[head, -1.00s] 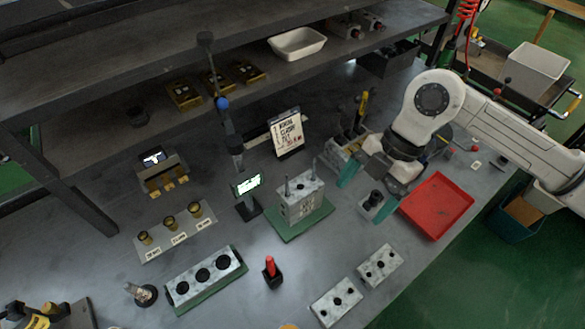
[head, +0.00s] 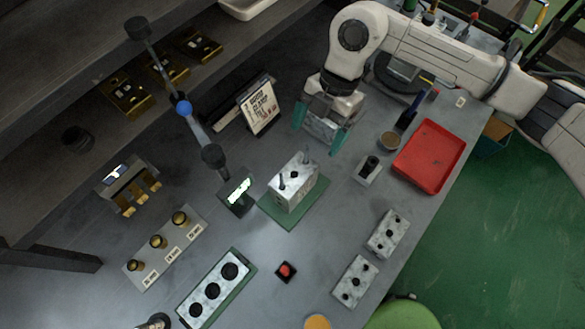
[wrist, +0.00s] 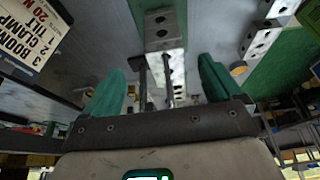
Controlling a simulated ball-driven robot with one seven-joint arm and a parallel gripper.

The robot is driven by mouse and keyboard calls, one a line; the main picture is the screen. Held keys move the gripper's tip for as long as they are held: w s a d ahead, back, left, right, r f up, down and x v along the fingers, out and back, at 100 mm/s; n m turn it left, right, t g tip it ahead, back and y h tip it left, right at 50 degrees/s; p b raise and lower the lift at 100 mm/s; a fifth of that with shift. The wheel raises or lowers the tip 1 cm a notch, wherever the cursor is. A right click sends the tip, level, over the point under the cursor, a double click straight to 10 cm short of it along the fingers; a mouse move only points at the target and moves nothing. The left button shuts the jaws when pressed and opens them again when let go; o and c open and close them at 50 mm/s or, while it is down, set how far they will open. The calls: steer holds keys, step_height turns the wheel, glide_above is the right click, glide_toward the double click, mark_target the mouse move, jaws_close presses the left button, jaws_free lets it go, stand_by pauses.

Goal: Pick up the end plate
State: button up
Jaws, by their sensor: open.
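My gripper (head: 320,128) is open and empty, its teal fingers apart and pointing down behind the central grey block stack (head: 293,187). That stack stands on a green mat (head: 270,215) with rods rising from its top. Two grey blocks with dark holes, one (head: 387,234) farther back and one (head: 355,281) nearer, lie at the right bench edge. A small grey block with a black knob (head: 369,169) stands right of the stack. I cannot tell which grey part is the end plate. In the wrist view, the open gripper (wrist: 158,82) has grey metal parts and dark rods beyond its fingers.
A clamp sign (head: 259,108) stands left of my gripper. A small screen (head: 238,191) is beside the stack. A red tray (head: 430,157) lies at the right edge. A long block with large holes (head: 213,289) is at the front.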

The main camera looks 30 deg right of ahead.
mark_target(308, 159)
steer(key=x, duration=0.1)
steer(key=p+x, duration=0.1)
steer(key=x, duration=0.3)
steer(key=shift+s+a+p, duration=0.1)
steer(key=shift+s+p, duration=0.3)
steer(key=shift+a+f, duration=0.1)
steer(key=shift+f, duration=0.4)
steer(key=c, duration=1.3)
